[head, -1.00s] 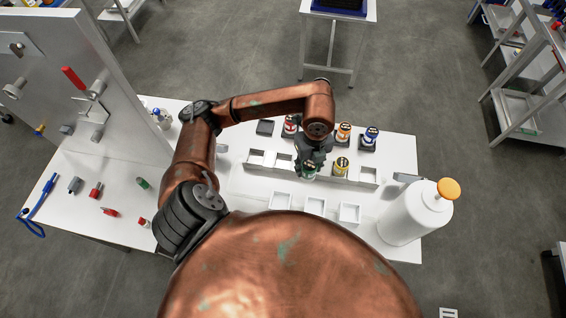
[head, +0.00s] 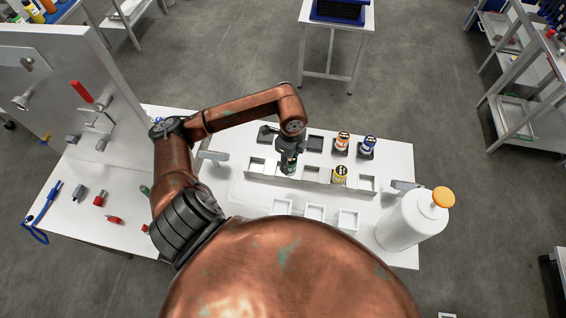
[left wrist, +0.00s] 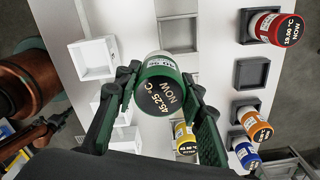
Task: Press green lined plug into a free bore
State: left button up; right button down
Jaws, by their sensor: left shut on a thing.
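My left gripper (head: 289,157) is shut on a green-and-white canister (left wrist: 160,85) with a black top reading 45.25 °C. It holds the canister over the middle row of the white tray (head: 238,190), tilted in the wrist view; whether it touches the tray I cannot tell. A small green piece (head: 146,190), perhaps the green lined plug, lies at the left of the table, partly hidden by my arm. The upright grey panel (head: 60,85) has several fittings; I cannot tell which bores are free.
A yellow canister (head: 340,174) stands in the tray's middle row. Orange (head: 342,141), blue (head: 367,147) and red (left wrist: 270,25) canisters stand in dark holders. A white bottle (head: 402,222) stands at right. Red pieces (head: 100,198) lie at left.

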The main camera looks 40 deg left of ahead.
pick_arm(q)
jog(key=a+f, duration=0.1)
jog(key=f, duration=0.2)
jog(key=w+a+f+p, duration=0.1)
jog(key=a+f, duration=0.1)
jog(key=f, duration=0.1)
jog(key=w+a+f+p, duration=0.1)
jog(key=f, duration=0.1)
jog(key=shift+a+f, duration=0.15)
jog(key=shift+f, duration=0.25)
jog(key=shift+f, duration=0.15)
jog(key=o, duration=1.3)
jog(key=shift+o, duration=0.2)
